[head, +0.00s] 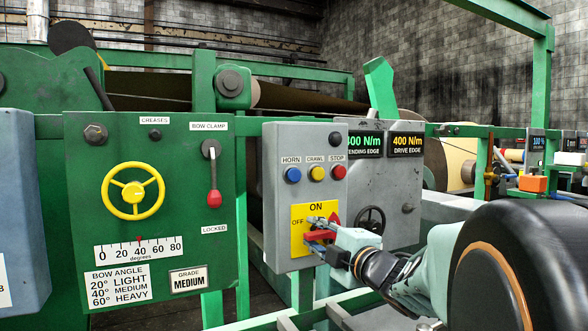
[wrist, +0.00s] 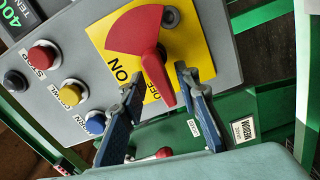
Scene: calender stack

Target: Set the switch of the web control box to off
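The grey web control box (head: 275,190) carries a yellow plate (head: 299,248) marked ON at its top and OFF at its left. Its red switch handle (head: 321,236) points left, with its tip just below the OFF word.
Blue horn (head: 293,175), yellow crawl (head: 317,173) and red stop (head: 338,172) buttons sit above the plate. A green panel (head: 82,190) with a yellow handwheel (head: 133,191) stands to the left.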

